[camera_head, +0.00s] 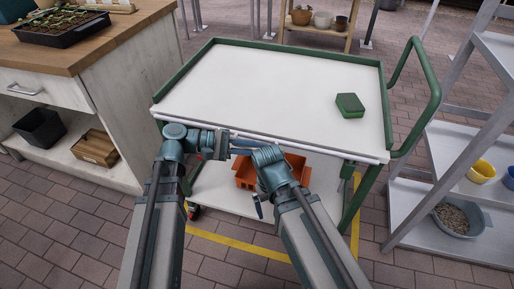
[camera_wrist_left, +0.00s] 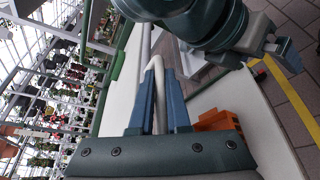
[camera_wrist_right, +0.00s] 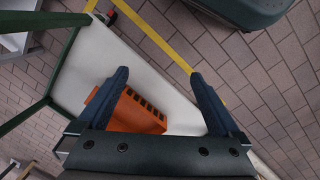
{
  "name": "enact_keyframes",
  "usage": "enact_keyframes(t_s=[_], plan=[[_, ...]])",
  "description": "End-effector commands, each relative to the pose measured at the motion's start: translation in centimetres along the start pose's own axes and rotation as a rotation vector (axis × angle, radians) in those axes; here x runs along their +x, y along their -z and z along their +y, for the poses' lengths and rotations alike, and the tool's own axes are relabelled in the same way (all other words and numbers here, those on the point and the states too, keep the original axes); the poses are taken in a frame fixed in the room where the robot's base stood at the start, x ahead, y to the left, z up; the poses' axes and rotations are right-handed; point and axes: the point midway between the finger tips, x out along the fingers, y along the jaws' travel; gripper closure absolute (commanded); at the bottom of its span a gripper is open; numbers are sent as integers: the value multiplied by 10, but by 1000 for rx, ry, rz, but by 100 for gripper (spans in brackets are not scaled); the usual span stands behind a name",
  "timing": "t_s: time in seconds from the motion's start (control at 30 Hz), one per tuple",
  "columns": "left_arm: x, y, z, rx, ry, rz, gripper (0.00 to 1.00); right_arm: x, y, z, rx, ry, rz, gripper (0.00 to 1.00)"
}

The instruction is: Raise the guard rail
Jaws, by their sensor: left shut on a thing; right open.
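The guard rail (camera_head: 335,154) is a thin pale bar along the near edge of the green-framed cart's white top (camera_head: 260,85). In the head view it lies close to the top's edge, and my arms cover part of it. My left gripper (camera_head: 243,143) is at the left-middle of this edge. In the left wrist view its blue fingers (camera_wrist_left: 160,85) are shut on the pale, bent rail (camera_wrist_left: 157,68). My right gripper (camera_wrist_right: 163,85) is open and empty above the cart's lower shelf.
An orange crate (camera_head: 244,172) sits on the lower shelf, close below my right gripper. A wooden-topped cabinet (camera_head: 105,60) stands left, and a grey shelf rack (camera_head: 440,150) stands right. Brick floor surrounds the cart.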

Motion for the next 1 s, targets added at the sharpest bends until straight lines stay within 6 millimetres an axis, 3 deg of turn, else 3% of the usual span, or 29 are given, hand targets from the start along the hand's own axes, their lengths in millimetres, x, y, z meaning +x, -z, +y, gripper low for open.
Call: enact_keyframes(t_s=[0.5,0.87,0.9,1.0], plan=[[-17,-40,64,1,-5,0,100,-76,-5,6,3,11,-1,0],[-17,-40,66,1,-9,-2,100,-76,-5,6,3,12,-1,0],[-17,-40,66,1,-9,-2,82,-77,-5,6,3,12,-1,0],[-17,-40,66,1,-7,-1,64,-77,-5,6,3,12,-1,0]])
